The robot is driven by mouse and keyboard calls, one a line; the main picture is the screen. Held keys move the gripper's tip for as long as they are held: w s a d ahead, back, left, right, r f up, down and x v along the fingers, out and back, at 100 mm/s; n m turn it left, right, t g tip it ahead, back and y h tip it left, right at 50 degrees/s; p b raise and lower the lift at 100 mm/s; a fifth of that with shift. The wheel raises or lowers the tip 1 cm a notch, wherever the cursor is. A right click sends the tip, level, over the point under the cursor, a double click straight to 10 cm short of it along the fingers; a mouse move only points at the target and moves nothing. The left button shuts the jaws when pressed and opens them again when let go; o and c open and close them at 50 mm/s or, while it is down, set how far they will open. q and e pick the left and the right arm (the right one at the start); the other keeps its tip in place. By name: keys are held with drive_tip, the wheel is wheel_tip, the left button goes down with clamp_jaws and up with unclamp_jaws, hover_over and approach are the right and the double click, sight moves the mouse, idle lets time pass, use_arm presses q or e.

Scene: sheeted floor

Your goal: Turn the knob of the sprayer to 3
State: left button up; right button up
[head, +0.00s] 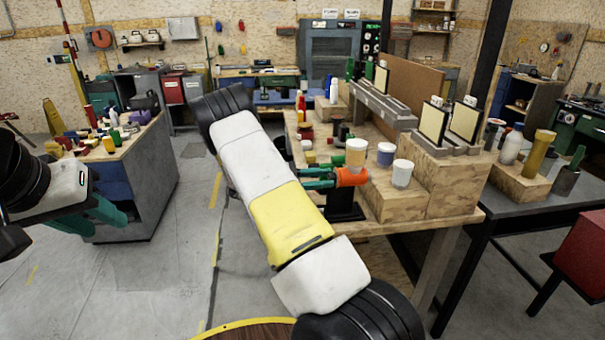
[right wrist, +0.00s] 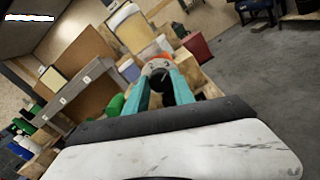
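The sprayer's orange part (head: 352,177) shows at the near side of the wooden workbench, with a black body (head: 344,205) below it. In the right wrist view its round dark knob (right wrist: 161,80) with a pale line faces the camera, with orange around it. My right gripper (head: 319,178) points at it from the left; in the right wrist view its teal fingers (right wrist: 160,88) lie one on each side of the knob. I cannot tell whether they touch it. The number at the line is too small to read. My left gripper (head: 95,217) is open and empty, away at the left.
An amber-coloured jar (head: 356,153), a blue-and-white jar (head: 386,153) and a white jar (head: 402,173) stand close behind and right of the orange part. Wooden blocks (head: 440,185) fill the bench's right. A cluttered grey cabinet (head: 145,190) stands left, with open floor between.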

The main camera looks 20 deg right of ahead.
drive_tip(key=o, duration=0.4)
drive_tip(key=shift+o, duration=0.2)
drive_tip(key=v, duration=0.8)
drive_tip(key=s+r+m+y, duration=0.5)
drive_tip(key=s+r+y, duration=0.2)
drive_tip(key=s+y, duration=0.45)
drive_tip(key=s+a+r+m+t+y, duration=0.5)
drive_tip(key=s+a+r+t+y, duration=0.3)
drive_tip(key=s+a, duration=0.5)
drive_tip(key=s+r+t, duration=0.2)
drive_tip(key=s+r, duration=0.1)
